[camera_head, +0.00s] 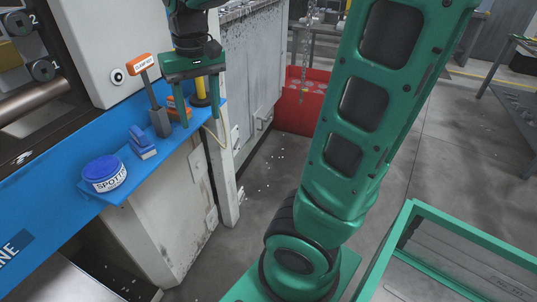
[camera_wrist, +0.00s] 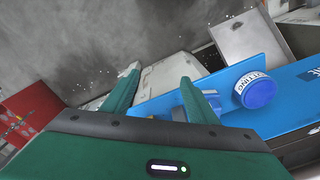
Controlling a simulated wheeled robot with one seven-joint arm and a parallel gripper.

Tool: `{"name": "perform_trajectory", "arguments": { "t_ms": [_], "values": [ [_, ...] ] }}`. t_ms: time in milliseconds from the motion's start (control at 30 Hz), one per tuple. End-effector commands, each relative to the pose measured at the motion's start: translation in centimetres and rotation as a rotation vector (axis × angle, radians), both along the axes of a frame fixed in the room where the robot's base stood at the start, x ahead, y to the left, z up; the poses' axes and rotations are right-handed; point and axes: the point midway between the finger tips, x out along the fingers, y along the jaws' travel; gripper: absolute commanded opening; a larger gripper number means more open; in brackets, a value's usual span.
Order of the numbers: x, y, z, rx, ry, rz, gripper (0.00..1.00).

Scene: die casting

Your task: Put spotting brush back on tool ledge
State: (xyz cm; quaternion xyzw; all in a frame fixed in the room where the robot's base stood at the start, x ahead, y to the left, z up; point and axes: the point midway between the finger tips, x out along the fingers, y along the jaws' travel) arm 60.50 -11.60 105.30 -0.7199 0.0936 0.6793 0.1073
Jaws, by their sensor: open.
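The blue tool ledge (camera_head: 115,185) runs along the front of the machine; it also shows in the wrist view (camera_wrist: 285,75). A blue block-shaped piece with a pale lower part (camera_head: 143,142), perhaps the spotting brush, lies on the ledge beside the round blue-lidded tin marked SPOTTING (camera_head: 104,174). The tin also shows in the wrist view (camera_wrist: 256,91). My gripper (camera_head: 198,119) is open over the right end of the ledge, its fingers pointing down. Nothing is visibly held. A yellow upright piece (camera_head: 200,88) shows between the fingers; I cannot tell if they touch it.
A grey tool with an orange labelled head (camera_head: 142,63) stands on the ledge left of my gripper. An orange piece (camera_head: 176,108) is partly hidden by a finger. A red bin (camera_head: 302,100) stands on the floor behind. The floor right of the machine is mostly clear.

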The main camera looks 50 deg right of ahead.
Motion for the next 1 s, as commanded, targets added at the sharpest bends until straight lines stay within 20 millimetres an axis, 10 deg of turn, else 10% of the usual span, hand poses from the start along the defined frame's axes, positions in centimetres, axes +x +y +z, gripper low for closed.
{"name": "perform_trajectory", "arguments": {
  "t_ms": [400,1000],
  "values": [
    [-16.4,-5.6,-6.7,0.01,0.058,-0.239,0.53],
    [-18.8,-5.7,-7.9,0.007,0.068,-0.27,0.53]
  ]
}}
